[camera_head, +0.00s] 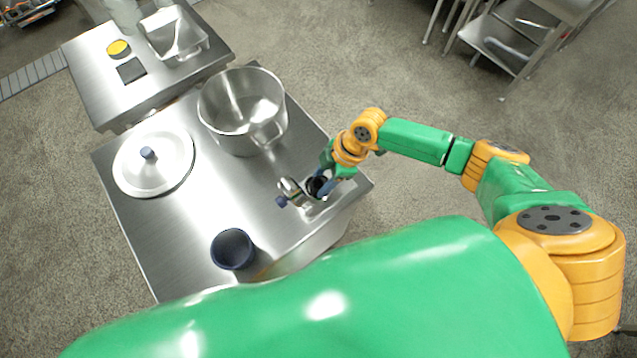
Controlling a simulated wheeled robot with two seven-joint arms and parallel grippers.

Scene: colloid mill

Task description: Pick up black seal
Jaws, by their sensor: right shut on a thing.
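The black seal (316,184) is a small dark ring at the right end of the near steel table. It sits at or just over a small metal fitting with a blue knob (289,190); I cannot tell whether they touch. My right gripper (321,183) comes in from the right, low at the table's right corner, and is shut on the black seal. The fingers hide part of the seal. My left gripper is not in view.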

